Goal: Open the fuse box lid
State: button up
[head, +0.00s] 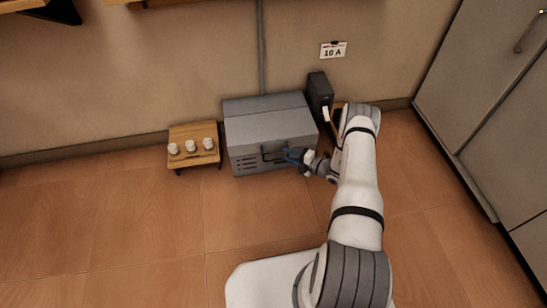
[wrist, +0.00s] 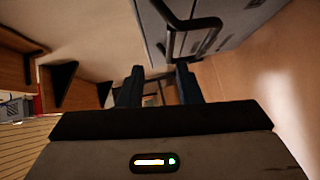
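The grey fuse box (head: 270,132) sits on the floor against the wall in the head view, its lid (head: 262,104) lying closed on top. A dark handle (head: 266,154) is on its front face. My gripper (head: 293,156) is at the right part of the front, close to the handle. In the wrist view the handle (wrist: 205,23) shows above the fingertips, against the grey box front (wrist: 238,14). My gripper's two fingers (wrist: 159,80) stand apart with nothing clearly between them. Whether a finger touches the handle cannot be told.
A small wooden stand (head: 194,157) with three white fuse-like pieces is left of the box. A dark upright unit (head: 319,92) stands behind its right end, below a "10 A" sign (head: 333,50). Grey cabinets (head: 480,95) line the right side. The floor in front-left is clear.

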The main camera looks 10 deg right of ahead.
aim_at(271, 136)
jog(key=shift+m, duration=0.3)
jog(key=x, duration=0.2)
jog(key=f+b+x, duration=0.1)
jog(key=x, duration=0.2)
jog(key=b+x, duration=0.1)
jog(key=x, duration=0.1)
jog(key=shift+w+f, duration=0.25)
jog(key=shift+f, duration=0.05)
jog(key=shift+c, duration=0.2)
grip_shut()
